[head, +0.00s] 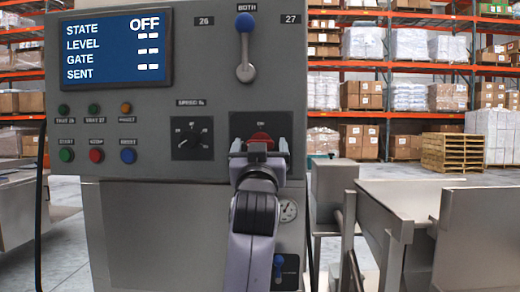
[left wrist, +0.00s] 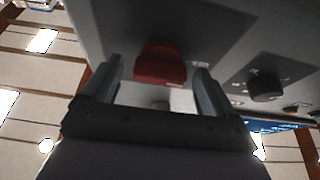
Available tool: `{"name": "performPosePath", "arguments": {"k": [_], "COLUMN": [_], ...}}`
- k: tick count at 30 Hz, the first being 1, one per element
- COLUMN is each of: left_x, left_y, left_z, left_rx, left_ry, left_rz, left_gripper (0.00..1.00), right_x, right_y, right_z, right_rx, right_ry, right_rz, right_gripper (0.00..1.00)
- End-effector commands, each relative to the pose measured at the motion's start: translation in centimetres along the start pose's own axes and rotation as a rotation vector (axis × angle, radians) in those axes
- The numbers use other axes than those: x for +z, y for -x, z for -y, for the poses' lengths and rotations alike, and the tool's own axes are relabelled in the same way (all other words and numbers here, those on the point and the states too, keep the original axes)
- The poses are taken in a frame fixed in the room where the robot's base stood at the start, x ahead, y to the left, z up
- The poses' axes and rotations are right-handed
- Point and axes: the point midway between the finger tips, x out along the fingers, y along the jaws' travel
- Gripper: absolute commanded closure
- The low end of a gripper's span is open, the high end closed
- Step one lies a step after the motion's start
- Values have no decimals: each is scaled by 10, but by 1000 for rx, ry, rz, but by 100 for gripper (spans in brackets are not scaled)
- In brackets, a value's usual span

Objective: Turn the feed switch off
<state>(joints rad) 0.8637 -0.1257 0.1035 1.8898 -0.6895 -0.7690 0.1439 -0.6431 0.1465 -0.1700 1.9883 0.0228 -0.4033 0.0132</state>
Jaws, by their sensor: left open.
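A red switch knob (head: 262,139) sits on a dark plate on the grey control panel, partly hidden by my gripper; it fits the feed switch, but its label is too small to read surely. It also shows in the left wrist view (left wrist: 160,65). My left gripper (head: 260,147) is open in front of it, one finger on each side of the knob. In the left wrist view my gripper (left wrist: 158,72) shows gaps between the knob and both fingers. The display (head: 117,47) reads STATE OFF, with dashes for LEVEL, GATE and SENT. My right gripper is not in view.
A black speed dial (head: 193,138) is left of the knob. A blue-tipped lever (head: 245,48) points up above it, and a small blue handle (head: 279,267) is below. Coloured buttons (head: 97,155) sit at the left. Metal bins (head: 477,240) stand at the right.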

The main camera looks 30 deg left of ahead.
Motion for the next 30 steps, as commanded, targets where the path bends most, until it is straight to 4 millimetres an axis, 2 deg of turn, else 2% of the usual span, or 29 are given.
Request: {"name": "performPosePath", "arguments": {"k": [8, 15, 19, 30], "left_x": [2, 2, 1, 0], "left_y": [35, 64, 70, 70], "left_z": [-1, -1, 0, 0], "left_rx": [3, 1, 0, 0], "left_ry": [3, 2, 1, 0], "left_rz": [1, 2, 2, 1], "left_gripper": [13, 13, 13, 13], "right_x": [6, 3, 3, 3], "right_y": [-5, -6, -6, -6], "right_z": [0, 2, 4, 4], "right_rx": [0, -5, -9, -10], "right_ry": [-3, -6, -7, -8], "right_rz": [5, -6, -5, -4], "right_gripper": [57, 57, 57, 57]}}
